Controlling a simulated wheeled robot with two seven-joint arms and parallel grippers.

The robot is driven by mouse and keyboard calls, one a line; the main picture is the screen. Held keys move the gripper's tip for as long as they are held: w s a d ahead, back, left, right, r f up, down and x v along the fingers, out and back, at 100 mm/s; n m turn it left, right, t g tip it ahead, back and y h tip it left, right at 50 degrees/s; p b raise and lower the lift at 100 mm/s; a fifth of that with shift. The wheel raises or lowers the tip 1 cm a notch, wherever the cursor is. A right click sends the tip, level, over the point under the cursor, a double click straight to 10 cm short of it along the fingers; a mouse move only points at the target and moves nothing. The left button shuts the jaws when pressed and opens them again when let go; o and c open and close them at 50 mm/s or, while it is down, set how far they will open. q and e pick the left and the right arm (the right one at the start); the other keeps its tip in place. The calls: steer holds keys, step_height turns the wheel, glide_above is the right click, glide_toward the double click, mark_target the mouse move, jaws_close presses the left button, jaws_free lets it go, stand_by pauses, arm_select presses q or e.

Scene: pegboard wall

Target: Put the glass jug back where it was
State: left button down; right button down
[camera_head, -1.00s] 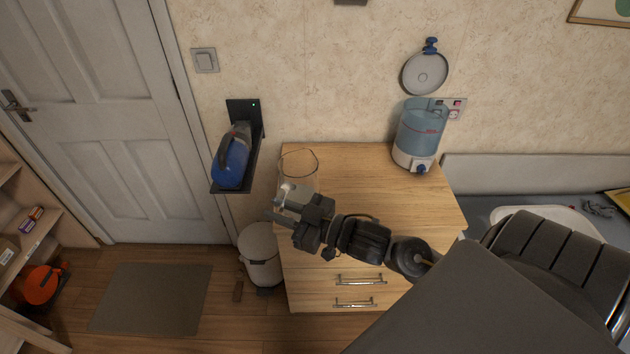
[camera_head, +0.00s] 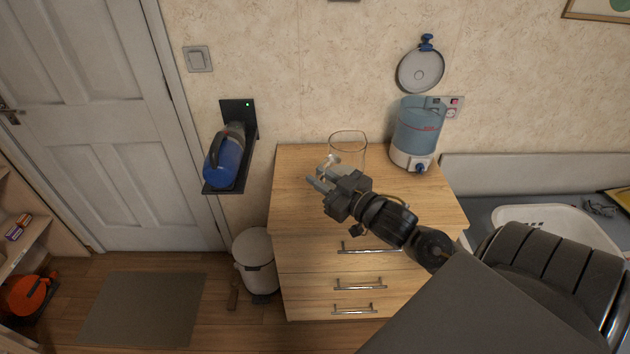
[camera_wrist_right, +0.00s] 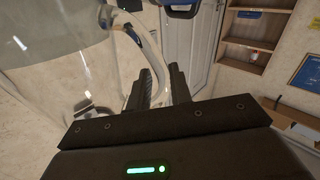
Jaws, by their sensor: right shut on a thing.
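The clear glass jug (camera_head: 349,147) is above the wooden drawer unit, in the middle of the head view. My right gripper (camera_head: 326,174) is at its lower left side, shut on its handle. In the right wrist view the jug (camera_wrist_right: 60,70) fills the left side, and its curved glass handle (camera_wrist_right: 178,75) passes between the two dark fingers (camera_wrist_right: 158,88). Whether the jug's base touches the drawer top cannot be told. My left gripper is not in view.
The drawer unit's top (camera_head: 300,195) is clear on its left. A water dispenser (camera_head: 417,130) stands at its back right, below a round lid (camera_head: 420,70) on the wall. A wall shelf (camera_head: 236,185) with a blue vacuum (camera_head: 222,163) is left; a bin (camera_head: 256,262) stands below.

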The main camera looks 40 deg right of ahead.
steer(key=w+d+f+p, duration=0.1)
steer(key=w+d+f, duration=0.2)
steer(key=w+f, duration=0.6)
step_height(320, 180, down, 2)
steer(key=shift+w+d+f+p, duration=0.1)
steer(key=shift+w+d+p, duration=0.3)
steer(key=c, duration=1.6)
jaws_free()
steer(key=shift+f, duration=0.15)
steer(key=shift+c, duration=0.2)
steer(key=o, duration=0.4)
